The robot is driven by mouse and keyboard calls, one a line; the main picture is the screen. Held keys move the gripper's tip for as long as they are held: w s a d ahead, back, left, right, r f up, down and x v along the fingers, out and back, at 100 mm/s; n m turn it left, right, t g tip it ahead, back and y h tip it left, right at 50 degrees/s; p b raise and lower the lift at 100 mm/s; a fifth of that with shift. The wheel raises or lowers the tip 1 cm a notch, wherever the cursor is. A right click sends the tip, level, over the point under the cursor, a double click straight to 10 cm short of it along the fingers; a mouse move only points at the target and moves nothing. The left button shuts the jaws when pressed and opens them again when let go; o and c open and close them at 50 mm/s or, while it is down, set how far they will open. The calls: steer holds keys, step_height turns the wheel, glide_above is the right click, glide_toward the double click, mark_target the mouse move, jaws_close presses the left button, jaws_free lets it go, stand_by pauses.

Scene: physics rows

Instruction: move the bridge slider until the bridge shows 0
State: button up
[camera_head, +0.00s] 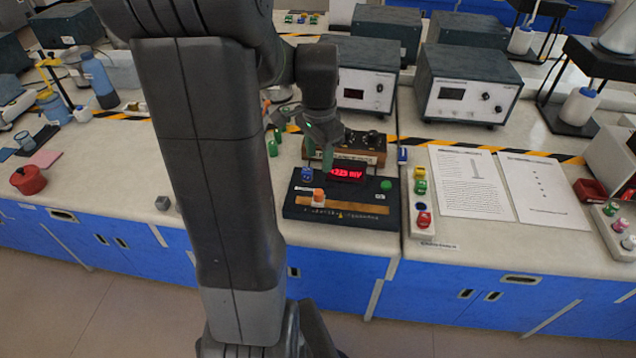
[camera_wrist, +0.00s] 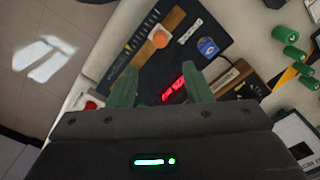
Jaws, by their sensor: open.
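The bridge (camera_head: 292,208) is a dark box on the bench in the head view. Its red display (camera_head: 346,173) reads about 223 mV; a leading sign is unclear. The orange slider (camera_head: 318,196) sits on a tan strip with a scale, left of the strip's middle. In the wrist view the slider knob (camera_wrist: 160,38) shows beyond the fingers, and the display (camera_wrist: 173,90) lies partly between them. My gripper (camera_head: 305,150) is above and behind the bridge. In the wrist view its green fingers (camera_wrist: 160,88) are spread apart with nothing between them, clear of the slider.
A wooden box with knobs (camera_head: 350,146) stands right behind the bridge. Green cylinders (camera_wrist: 285,34) stand nearby.

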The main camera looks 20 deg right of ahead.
mark_target(319, 192)
step_height(319, 192, down, 12)
steer(key=shift+r, duration=0.15)
stand_by(0.3)
jaws_close()
